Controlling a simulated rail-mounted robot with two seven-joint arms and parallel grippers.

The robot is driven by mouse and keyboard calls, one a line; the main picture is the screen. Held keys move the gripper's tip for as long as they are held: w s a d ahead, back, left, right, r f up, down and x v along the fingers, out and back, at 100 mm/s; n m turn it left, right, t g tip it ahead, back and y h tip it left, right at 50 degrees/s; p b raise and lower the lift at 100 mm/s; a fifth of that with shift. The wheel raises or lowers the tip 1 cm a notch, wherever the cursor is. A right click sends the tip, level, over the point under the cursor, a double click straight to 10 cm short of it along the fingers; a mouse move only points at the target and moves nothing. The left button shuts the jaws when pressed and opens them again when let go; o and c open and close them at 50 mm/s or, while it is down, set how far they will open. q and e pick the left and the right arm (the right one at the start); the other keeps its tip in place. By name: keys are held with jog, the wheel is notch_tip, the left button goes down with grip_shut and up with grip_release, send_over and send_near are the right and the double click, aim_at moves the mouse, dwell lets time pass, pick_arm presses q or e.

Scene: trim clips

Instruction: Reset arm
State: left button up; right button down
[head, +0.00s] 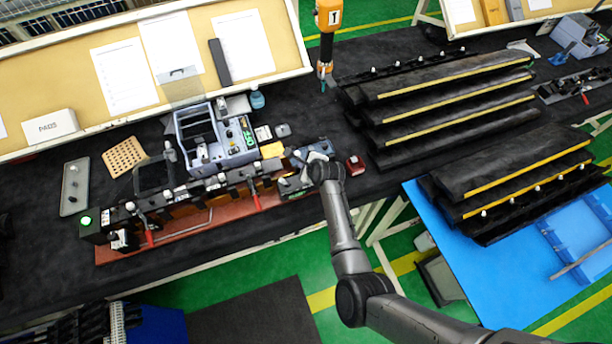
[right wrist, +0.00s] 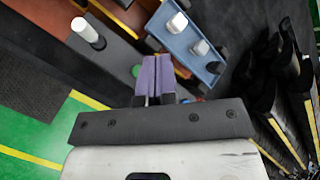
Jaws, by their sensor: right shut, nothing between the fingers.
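My right arm comes in from the lower right in the head view. Its gripper (head: 314,163) is over the right end of the long clip fixture (head: 205,228). In the right wrist view the two purple fingers of my right gripper (right wrist: 157,62) are together, with nothing between them. A small blue tray (right wrist: 188,45) with white-topped pieces lies just beyond the fingertips; it also shows in the head view (head: 318,146), partly hidden by the gripper. A white-capped post (right wrist: 87,32) stands on a grey block at the upper left. My left gripper is not in view.
A grey bin machine (head: 215,135) stands behind the fixture. A red device (head: 355,165) lies right of the gripper. Stacked black trim strips (head: 440,100) fill the right side of the bench. An orange tool (head: 326,40) hangs above the back.

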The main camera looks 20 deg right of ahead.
dwell(0.6)
jog(key=shift+s+a+n, duration=0.1)
jog(key=shift+n, duration=1.1)
jog(key=shift+s+a+f+n+g, duration=0.1)
jog(key=shift+s+f+n+g, duration=0.05)
jog(key=shift+n, duration=0.4)
jog(key=shift+s+a+f+n+g, duration=0.1)
jog(key=shift+f+n+g, duration=0.05)
jog(key=shift+n, duration=0.4)
jog(key=s+d+r+n, duration=0.2)
jog(key=r+n, duration=0.6)
jog(key=r, duration=0.1)
jog(key=s+d+r+n, duration=0.1)
jog(key=d+r+n, duration=0.1)
jog(key=r+n, duration=0.55)
jog(key=s+d+r+n+h, duration=0.1)
jog(key=s+r+n, duration=0.2)
jog(key=s+r, duration=0.35)
jog(key=s+f+n+g+p, duration=0.2)
jog(key=s+f, duration=0.3)
jog(key=s, duration=1.1)
jog(key=s+a+f+n+g+p, duration=0.1)
jog(key=s+f, duration=0.5)
jog(key=s, duration=0.9)
jog(key=shift+s+n+g+h+p, duration=0.35)
jog(key=shift+g+p, duration=0.15)
jog(key=shift+g, duration=0.4)
